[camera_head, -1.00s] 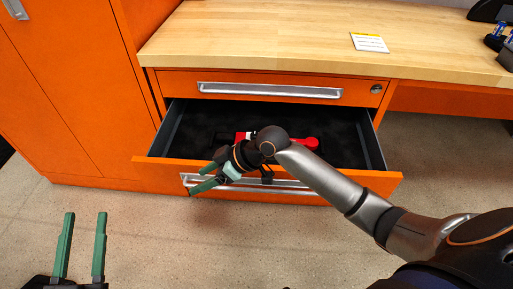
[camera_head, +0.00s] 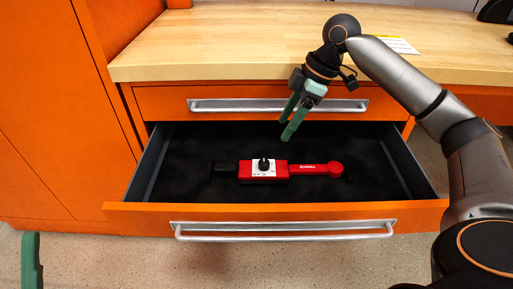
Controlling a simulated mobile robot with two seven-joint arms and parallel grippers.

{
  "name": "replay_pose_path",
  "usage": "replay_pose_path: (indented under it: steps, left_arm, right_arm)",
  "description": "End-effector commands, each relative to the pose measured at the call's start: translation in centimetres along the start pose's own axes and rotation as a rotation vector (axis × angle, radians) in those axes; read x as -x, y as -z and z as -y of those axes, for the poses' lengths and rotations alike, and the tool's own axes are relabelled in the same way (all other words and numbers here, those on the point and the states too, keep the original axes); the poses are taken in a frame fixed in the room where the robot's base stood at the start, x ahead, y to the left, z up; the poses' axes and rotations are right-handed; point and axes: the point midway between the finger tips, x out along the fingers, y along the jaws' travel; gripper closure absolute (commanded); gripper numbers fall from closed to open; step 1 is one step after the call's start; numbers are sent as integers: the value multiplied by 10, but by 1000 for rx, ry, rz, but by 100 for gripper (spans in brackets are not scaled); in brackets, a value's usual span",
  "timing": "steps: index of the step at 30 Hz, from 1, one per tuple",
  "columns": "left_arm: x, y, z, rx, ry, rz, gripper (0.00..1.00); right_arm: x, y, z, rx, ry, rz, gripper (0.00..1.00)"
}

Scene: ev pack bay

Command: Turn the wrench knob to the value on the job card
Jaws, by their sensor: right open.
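A red torque wrench (camera_head: 306,170) with a dark handle lies in the open drawer (camera_head: 150,210). Its black knob (camera_head: 263,164) stands on a white dial plate near the middle of the wrench; the dial value is too small to read. My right gripper (camera_head: 288,122) is open and empty, pointing down above the back of the drawer, above and slightly right of the knob and apart from it. The job card (camera_head: 400,45) lies on the worktop, partly behind my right arm; its text is unreadable. One green finger of my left gripper (camera_head: 31,262) shows at the bottom left.
The wooden worktop (camera_head: 200,45) is above the drawer, with a closed orange drawer (camera_head: 160,103) between them. An orange cabinet (camera_head: 45,120) stands at the left. A small red object (camera_head: 179,3) is at the worktop's back. The floor in front is clear.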

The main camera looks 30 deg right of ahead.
Motion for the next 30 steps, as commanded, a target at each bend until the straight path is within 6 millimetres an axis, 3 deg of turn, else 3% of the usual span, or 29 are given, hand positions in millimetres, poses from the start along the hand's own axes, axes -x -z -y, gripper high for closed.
replay_pose_path:
  steps: [5,18,24,30]
  left_arm:
    - [9,-9,-5,14,-2,4,50]
    - [36,-38,-22,26,-15,22,50]
    - [40,-43,-26,19,-19,28,50]
    - [40,-43,-26,16,-21,30,50]
  right_arm:
    - [-22,-4,0,-3,0,5,34]
    - [-107,-4,0,-2,-2,3,34]
    - [-122,-3,-1,-3,-2,3,34]
    - [-123,-2,-1,-3,-3,2,34]
